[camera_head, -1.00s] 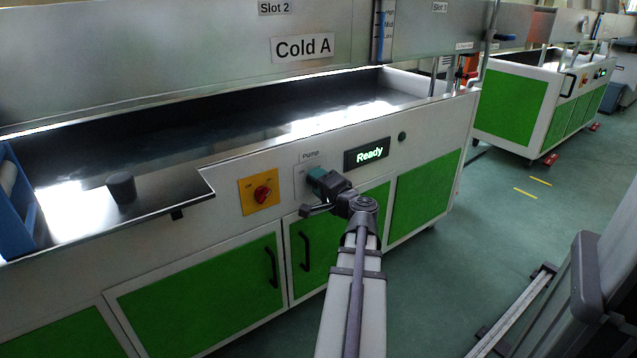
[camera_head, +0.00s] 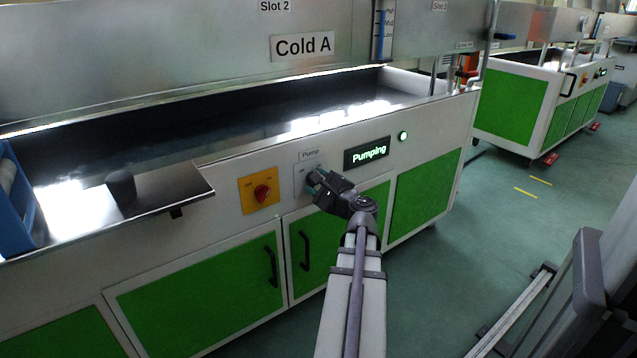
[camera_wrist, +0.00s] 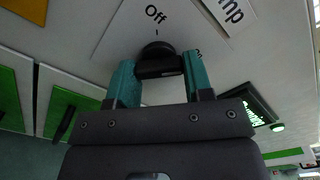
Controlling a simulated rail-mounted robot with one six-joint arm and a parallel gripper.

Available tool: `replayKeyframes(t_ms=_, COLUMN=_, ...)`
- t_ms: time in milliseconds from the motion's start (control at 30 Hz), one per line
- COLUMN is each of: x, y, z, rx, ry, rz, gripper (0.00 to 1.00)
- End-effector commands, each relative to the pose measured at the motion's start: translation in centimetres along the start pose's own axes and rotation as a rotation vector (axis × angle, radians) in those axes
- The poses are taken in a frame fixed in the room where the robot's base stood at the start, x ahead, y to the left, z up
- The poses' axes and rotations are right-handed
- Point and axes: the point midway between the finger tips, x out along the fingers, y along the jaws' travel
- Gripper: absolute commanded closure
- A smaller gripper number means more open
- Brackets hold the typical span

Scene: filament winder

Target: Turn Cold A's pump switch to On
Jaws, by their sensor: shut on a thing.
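The Cold A pump switch is a black knob (camera_wrist: 158,62) on a grey plate (camera_wrist: 125,35) marked "Off" at the top in the wrist view; another mark at the right is mostly hidden. My gripper (camera_wrist: 160,72) has its two teal fingers on either side of the knob, shut on it. In the head view my gripper (camera_head: 314,180) is at the plate under the "Pump" label (camera_head: 311,154). The display (camera_head: 367,153) beside it reads "Pumping" in green. The round lamp (camera_head: 403,136) right of it is lit.
A red rotary switch on a yellow plate (camera_head: 259,191) sits left of the pump switch. The steel trough (camera_head: 190,190) edge runs above the panel. Green cabinet doors with black handles (camera_head: 305,250) lie below. Open floor (camera_head: 450,270) is at the right.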

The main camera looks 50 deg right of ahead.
Motion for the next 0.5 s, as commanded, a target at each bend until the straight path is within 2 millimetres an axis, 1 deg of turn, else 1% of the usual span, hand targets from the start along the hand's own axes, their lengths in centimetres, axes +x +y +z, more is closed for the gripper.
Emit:
replayKeyframes(t_ms=200, x=-0.03, y=0.07, z=0.00, rx=0.089, ry=0.000, rz=0.000, gripper=0.77)
replayKeyframes(t_ms=500, x=-0.04, y=0.08, z=0.00, rx=0.128, ry=0.001, rz=0.000, gripper=0.77)
